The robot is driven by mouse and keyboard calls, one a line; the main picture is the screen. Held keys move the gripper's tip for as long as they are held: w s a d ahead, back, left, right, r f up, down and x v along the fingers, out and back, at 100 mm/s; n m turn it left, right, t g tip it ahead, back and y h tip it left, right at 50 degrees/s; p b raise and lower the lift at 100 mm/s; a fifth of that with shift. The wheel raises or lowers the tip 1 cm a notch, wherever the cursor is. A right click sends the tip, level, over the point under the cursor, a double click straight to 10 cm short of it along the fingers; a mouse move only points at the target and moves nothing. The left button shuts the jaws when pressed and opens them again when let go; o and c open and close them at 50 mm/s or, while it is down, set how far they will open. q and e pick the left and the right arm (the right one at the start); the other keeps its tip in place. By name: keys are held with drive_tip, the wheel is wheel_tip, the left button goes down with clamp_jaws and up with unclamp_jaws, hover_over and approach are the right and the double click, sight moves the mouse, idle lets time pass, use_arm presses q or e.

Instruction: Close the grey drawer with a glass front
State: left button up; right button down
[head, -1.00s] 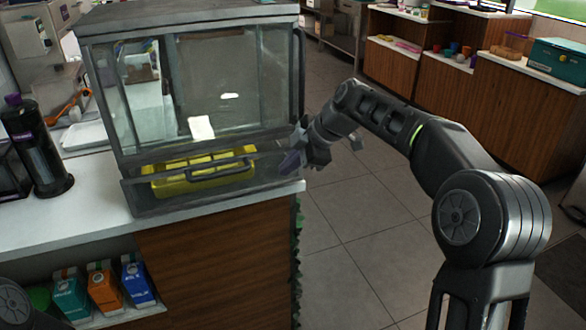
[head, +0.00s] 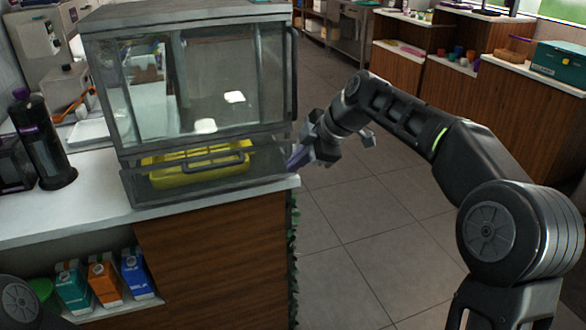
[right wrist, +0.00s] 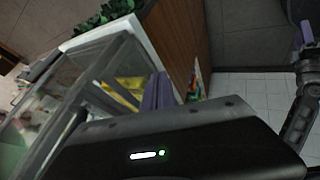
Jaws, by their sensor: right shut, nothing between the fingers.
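The grey drawer with a glass front (head: 255,171) is at the bottom of the display case (head: 190,20) on the counter. Its front looks close to flush with the case; a small gap cannot be ruled out. A dark bar handle (head: 213,161) crosses it, and a yellow tray (head: 170,176) shows through the glass. My right gripper (head: 295,163) is shut and empty, its purple fingertips at the drawer front's right end. In the right wrist view its fingers (right wrist: 158,92) are beside the glass and yellow tray; contact is unclear. My left gripper is out of view.
The white counter (head: 60,215) ends just right of the drawer, with open tiled floor (head: 370,235) beyond. A dark bottle (head: 42,140) stands left of the case. Several cartons (head: 104,280) sit on the shelf below.

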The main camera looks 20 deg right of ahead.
drive_tip(key=v, duration=0.6)
drive_tip(key=shift+r, duration=0.4)
drive_tip(key=shift+s+d, duration=0.1)
